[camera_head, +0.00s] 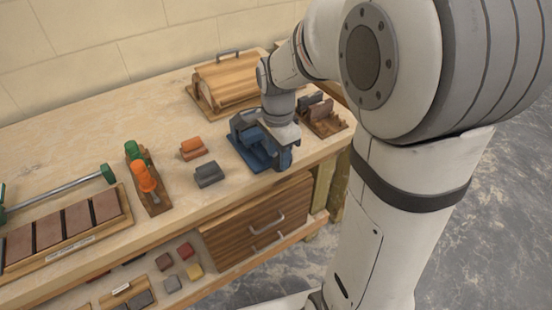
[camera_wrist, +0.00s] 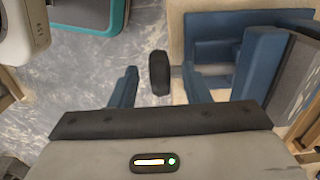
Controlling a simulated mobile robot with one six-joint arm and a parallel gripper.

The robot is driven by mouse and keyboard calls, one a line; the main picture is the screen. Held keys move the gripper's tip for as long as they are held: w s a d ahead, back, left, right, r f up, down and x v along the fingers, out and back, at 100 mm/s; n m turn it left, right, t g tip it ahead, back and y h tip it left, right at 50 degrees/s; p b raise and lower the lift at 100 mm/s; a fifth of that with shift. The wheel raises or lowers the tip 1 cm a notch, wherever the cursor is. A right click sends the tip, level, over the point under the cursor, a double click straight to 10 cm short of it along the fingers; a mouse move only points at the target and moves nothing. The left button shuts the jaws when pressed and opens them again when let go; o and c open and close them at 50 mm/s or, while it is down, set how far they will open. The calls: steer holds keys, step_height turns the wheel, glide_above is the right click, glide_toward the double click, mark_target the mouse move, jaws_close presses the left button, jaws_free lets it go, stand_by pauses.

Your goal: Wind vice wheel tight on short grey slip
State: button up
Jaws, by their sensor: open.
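The blue vice (camera_head: 246,138) stands near the front edge of the bench; in the wrist view its blue body (camera_wrist: 262,62) fills the right side. My gripper (camera_wrist: 161,88) is open, its two blue fingers pointing at the vice's front end. A dark rounded piece (camera_wrist: 159,72), perhaps the wheel's rim or handle, shows between the fingertips, apart from both. A grey slab (camera_wrist: 294,78) shows beside the blue jaw; I cannot tell whether it is the short grey slip or is clamped. In the head view my gripper (camera_head: 284,152) hides much of the vice's front.
A grey block (camera_head: 209,175) and an orange block (camera_head: 193,148) lie left of the vice. A wooden rack (camera_head: 328,123) with upright slips stands right of it. A wooden roll-top box (camera_head: 222,85) is behind. Orange- and green-handled tools (camera_head: 146,178) stand further left.

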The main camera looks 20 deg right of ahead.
steer(key=shift+f, duration=1.45)
steer(key=shift+c, duration=0.4)
jaws_close()
steer(key=shift+r+y, duration=0.15)
steer(key=shift+y, duration=0.15)
steer(key=y+p, duration=0.1)
steer(key=g+y+p, duration=0.1)
steer(key=shift+w+d+r+y, duration=0.1)
steer(key=shift+d+r+y, duration=0.05)
steer(key=shift+d+y, duration=0.15)
steer(key=y+p, duration=0.1)
steer(key=g+y, duration=0.1)
steer(key=y, duration=0.1)
steer(key=y+p, duration=0.1)
steer(key=y, duration=0.1)
steer(key=shift+w+d+g+p, duration=0.15)
steer(key=shift+d+g+p, duration=0.2)
steer(key=shift+g, duration=0.05)
steer(key=y, duration=0.1)
steer(key=g+y+p, duration=0.1)
steer(key=y, duration=0.3)
steer(key=shift+d+f+g+p, duration=0.25)
steer(key=shift+d+g+p, duration=0.05)
steer(key=shift+d+p, duration=0.05)
steer(key=shift+w+d+f+g+y, duration=0.15)
steer(key=shift+g+y, duration=0.2)
steer(key=shift+y, duration=0.75)
steer(key=shift+d+f+g+y, duration=0.15)
steer(key=shift+g+y, duration=0.2)
steer(key=shift+y, duration=0.75)
